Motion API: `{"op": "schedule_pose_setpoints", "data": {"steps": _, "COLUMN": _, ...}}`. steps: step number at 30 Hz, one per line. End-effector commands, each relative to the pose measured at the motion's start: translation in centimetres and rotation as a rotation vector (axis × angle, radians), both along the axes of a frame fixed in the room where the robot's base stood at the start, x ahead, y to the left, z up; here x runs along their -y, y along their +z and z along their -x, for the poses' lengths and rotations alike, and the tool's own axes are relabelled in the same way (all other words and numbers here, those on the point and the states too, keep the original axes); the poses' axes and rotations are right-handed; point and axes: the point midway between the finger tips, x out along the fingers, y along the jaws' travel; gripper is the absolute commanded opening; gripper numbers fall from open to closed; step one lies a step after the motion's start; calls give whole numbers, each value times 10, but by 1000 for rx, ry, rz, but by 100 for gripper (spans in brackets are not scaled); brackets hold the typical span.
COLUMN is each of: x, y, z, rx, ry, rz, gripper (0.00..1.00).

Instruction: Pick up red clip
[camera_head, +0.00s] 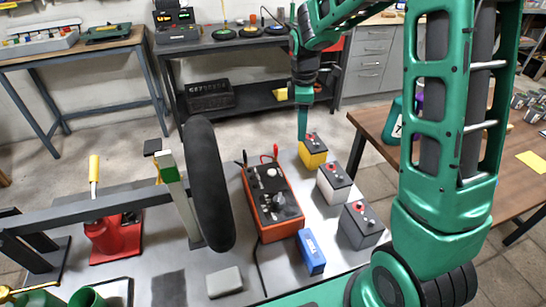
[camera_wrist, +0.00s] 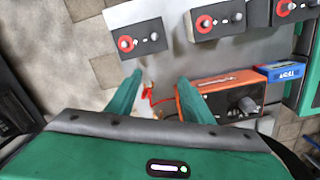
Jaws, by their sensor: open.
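The red clip (camera_head: 276,151) stands at the far end of the orange battery charger (camera_head: 272,203), close to a black clip (camera_head: 243,158). In the wrist view the red clip (camera_wrist: 147,94) is small, lying between the lines of my two fingers, nearer the left one. My gripper (camera_wrist: 159,77) is open and empty, with its fingers spread. In the head view my gripper (camera_head: 302,125) points down just right of the red clip, beside the yellow battery (camera_head: 313,150). The clip's exact height relative to the fingertips is hard to tell.
A white battery (camera_head: 333,183), a grey battery (camera_head: 361,226) and a blue box (camera_head: 311,252) stand on the light table right of the charger. A black upright tyre-like shape (camera_head: 208,185) stands left of it. A wooden table (camera_head: 375,120) is at right.

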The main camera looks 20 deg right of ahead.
Motion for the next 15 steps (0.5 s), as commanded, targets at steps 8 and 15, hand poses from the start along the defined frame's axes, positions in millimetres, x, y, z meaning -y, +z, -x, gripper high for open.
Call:
{"op": "schedule_pose_setpoints", "data": {"steps": 8, "x": -55, "y": -43, "z": -51, "rx": -9, "ry": 339, "rz": -33, "gripper": 47}}
{"op": "schedule_pose_setpoints", "data": {"steps": 15, "x": -63, "y": -69, "z": -56, "rx": -12, "ry": 387, "rz": -39, "gripper": 47}}
